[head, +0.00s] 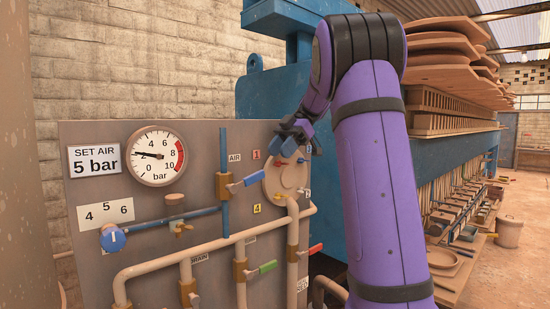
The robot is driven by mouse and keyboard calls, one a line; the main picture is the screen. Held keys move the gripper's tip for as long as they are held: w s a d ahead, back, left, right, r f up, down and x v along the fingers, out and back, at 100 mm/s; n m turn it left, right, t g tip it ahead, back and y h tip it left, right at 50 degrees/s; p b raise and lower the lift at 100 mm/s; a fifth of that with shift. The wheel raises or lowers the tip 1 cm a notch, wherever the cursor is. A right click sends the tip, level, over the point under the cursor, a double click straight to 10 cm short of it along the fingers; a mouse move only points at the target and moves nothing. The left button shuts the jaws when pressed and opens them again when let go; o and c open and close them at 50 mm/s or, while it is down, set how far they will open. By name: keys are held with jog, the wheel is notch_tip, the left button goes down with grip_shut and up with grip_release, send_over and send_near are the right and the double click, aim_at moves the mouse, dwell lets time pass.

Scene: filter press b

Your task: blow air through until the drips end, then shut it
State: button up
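The AIR label (235,158) sits beside a vertical blue pipe (224,140) with a brass valve and blue lever (247,181); the lever slants up to the right. A pressure gauge (157,153) has its needle near 2 bar, and a sign (95,159) reads SET AIR 5 bar. A blue knob (112,238) sits below a 4-5-6 scale (105,214). My gripper (287,148) is in front of a round tan plate (282,182), up and right of the blue lever. Its fingers are small and dark, so their opening is unclear. No drips can be made out.
Tan pipes (215,243) cross the lower panel, with a green lever (268,266), a red lever (315,249) and a DRAIN label (200,258). My forearm hides part of the blue press (262,100).

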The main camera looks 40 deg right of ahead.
aim_at(256, 173)
jog(key=c, duration=0.3)
jog(key=shift+a+r, duration=0.1)
jog(key=shift+a, duration=0.2)
jog(key=c, duration=0.4)
jog(key=a+r+h, duration=0.1)
jog(key=a+h, duration=0.1)
jog(key=a+r+g+h, duration=0.1)
jog(key=a+h, duration=0.1)
jog(key=a+r+h, duration=0.1)
jog(key=a, duration=0.1)
jog(key=shift+g+h, duration=0.4)
grip_shut()
jog(key=a+r+t+h, duration=0.2)
jog(key=a+r+h, duration=0.4)
jog(key=r+h, duration=0.1)
jog(key=x, duration=1.3)
jog(key=shift+s+f, duration=0.1)
jog(key=shift+f, duration=0.25)
